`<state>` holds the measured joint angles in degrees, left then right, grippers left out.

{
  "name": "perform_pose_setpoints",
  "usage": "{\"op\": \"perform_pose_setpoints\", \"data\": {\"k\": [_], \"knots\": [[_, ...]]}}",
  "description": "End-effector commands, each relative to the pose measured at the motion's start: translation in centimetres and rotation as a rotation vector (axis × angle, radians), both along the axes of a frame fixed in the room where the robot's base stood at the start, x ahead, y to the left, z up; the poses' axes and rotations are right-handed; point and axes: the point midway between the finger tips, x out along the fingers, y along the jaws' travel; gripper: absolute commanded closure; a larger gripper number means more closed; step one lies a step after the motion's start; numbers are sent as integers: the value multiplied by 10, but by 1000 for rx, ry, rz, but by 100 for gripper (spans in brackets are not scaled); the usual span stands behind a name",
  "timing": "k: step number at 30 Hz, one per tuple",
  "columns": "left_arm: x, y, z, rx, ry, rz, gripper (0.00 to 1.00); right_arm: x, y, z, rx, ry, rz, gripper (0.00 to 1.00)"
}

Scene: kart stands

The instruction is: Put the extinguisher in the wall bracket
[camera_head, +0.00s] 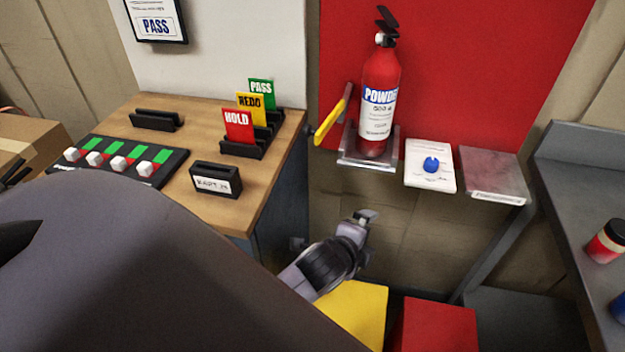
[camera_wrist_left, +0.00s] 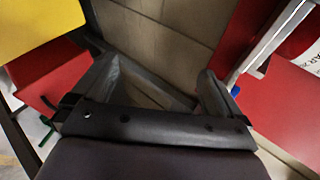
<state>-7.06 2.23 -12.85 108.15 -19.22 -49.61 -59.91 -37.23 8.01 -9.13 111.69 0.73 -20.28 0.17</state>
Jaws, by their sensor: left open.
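The red extinguisher (camera_head: 380,85), with a black handle and white label, stands upright on the wall bracket (camera_head: 350,158), a clear-grey shelf on the red wall panel. A yellow arm (camera_head: 330,122) on the bracket's left side sticks outward, not across the extinguisher. My left gripper (camera_head: 366,238) is below the bracket, apart from the extinguisher. In the left wrist view its two fingers (camera_wrist_left: 165,82) are spread with nothing between them. A pale bar (camera_wrist_left: 270,42) and red surfaces lie beyond the right finger. My right gripper is not in view.
Beside the bracket are a white plate with a blue knob (camera_head: 431,165) and an empty clear shelf (camera_head: 492,172). A wooden desk (camera_head: 205,130) with card holders stands left. A grey bench (camera_head: 595,165) stands right. Yellow (camera_head: 355,310) and red (camera_head: 438,325) blocks lie below.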

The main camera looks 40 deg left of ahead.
Motion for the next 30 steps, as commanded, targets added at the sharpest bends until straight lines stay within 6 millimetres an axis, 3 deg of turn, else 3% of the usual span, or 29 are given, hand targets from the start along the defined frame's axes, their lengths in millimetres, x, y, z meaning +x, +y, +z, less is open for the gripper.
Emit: {"op": "perform_pose_setpoints", "data": {"k": [1,6,13,18,29,30], "knots": [[-20,-1,-19,-117,11,45,0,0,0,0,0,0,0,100],[-80,-6,-58,-557,31,245,0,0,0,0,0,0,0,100],[-145,-6,-82,-1010,67,502,0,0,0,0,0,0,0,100],[-163,-5,-85,-1149,77,592,0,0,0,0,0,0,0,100],[-164,-5,-85,-1165,77,602,0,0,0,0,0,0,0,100],[-164,-5,-85,-1165,77,602,10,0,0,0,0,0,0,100]]}}
